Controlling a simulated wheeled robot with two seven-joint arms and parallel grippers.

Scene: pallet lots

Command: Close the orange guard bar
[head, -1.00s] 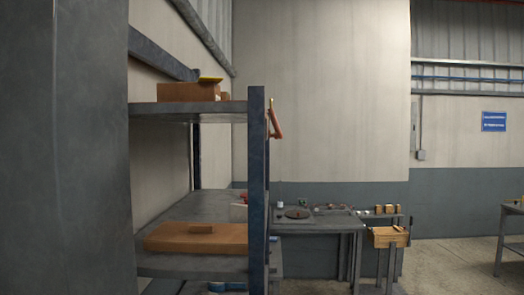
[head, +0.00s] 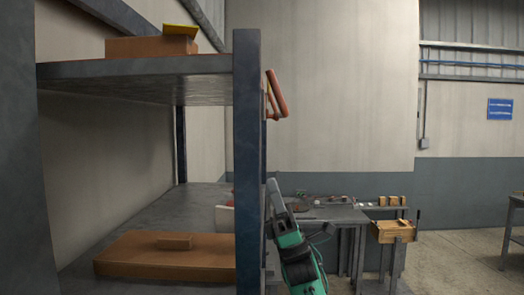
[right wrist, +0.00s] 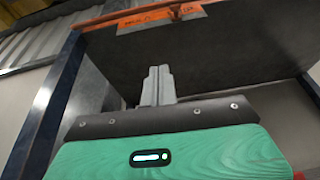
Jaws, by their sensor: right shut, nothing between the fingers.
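The orange guard bar (head: 278,94) shows in the head view at the outer side of the rack's front post, near the upper shelf, mostly end-on and tilted. My right gripper (head: 273,188) is below it beside the post, pointing up, with a clear gap between them. In the right wrist view the fingers of this gripper (right wrist: 157,84) are shut together and empty, in front of a dark grey panel. An orange strip (right wrist: 140,20) with dark markings runs along the panel's top edge; I cannot tell whether it is part of the bar. My left gripper is not in view.
The rack post (head: 248,150) stands close to my right arm. A brown box (head: 150,47) lies on the upper shelf and a flat brown box (head: 165,257) on the lower one. A workbench (head: 335,214) and a wooden bin (head: 392,231) stand behind on the right.

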